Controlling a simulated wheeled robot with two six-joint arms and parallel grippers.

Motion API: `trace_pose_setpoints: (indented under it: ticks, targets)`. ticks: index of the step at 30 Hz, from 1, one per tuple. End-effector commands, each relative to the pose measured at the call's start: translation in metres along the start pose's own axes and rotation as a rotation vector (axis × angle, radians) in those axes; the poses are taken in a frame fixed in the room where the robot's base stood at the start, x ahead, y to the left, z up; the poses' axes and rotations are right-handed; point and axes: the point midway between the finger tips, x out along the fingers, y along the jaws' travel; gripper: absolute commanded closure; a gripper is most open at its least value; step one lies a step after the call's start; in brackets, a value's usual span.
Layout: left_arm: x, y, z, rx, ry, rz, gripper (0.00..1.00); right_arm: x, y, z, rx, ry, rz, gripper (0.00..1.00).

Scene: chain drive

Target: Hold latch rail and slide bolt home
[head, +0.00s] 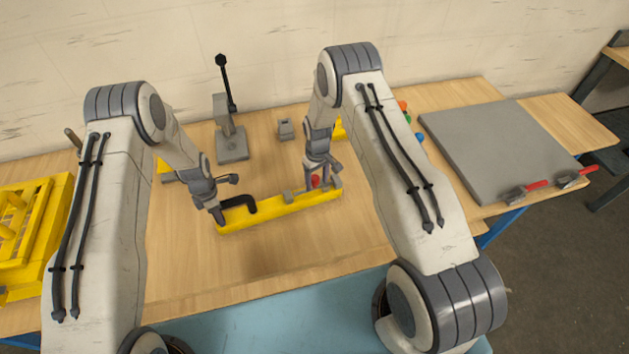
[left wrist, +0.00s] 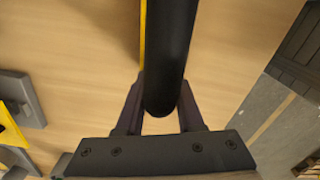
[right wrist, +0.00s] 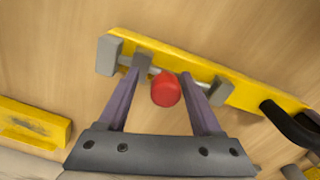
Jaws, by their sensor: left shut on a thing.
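The yellow latch rail (head: 272,213) lies on the wooden table in front of me. My left gripper (head: 220,212) is shut on the black bent handle (head: 243,203) at its left end; the handle fills the jaws in the left wrist view (left wrist: 168,60). The bolt's red knob (head: 316,181) is near the rail's right end. My right gripper (head: 313,184) is there, and in the right wrist view its open fingers stand on either side of the red knob (right wrist: 166,90). Grey blocks (right wrist: 221,90) sit on the rail along the bolt, which the knob and fingers partly hide.
A grey lever stand (head: 232,145) and a small grey block (head: 285,129) stand behind the rail. A yellow frame (head: 40,235) is at the far left. A grey plate (head: 490,145) and red-handled tools (head: 527,190) are at the right. The table in front of the rail is clear.

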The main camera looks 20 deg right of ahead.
Motion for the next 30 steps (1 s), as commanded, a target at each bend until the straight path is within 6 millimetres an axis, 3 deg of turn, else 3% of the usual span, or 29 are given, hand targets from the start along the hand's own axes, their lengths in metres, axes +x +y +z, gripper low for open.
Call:
trace_pose_setpoints:
  ticks: [9,13,24,30]
  targets:
    - [0.0,0.0,0.001,0.001,-0.001,0.001,1.0,-0.001,-0.002,-0.001,-0.001,0.001,-0.001,0.29]
    - [0.0,0.0,0.002,0.002,-0.001,0.001,1.0,-0.011,-0.002,-0.002,-0.001,0.003,0.0,0.29]
    - [0.0,0.0,0.002,0.003,-0.001,0.001,1.0,-0.086,-0.001,-0.002,-0.001,0.004,0.001,0.29]
    - [0.0,0.0,0.002,0.002,-0.001,0.001,1.0,-0.113,-0.001,-0.001,-0.001,0.001,0.0,0.29]
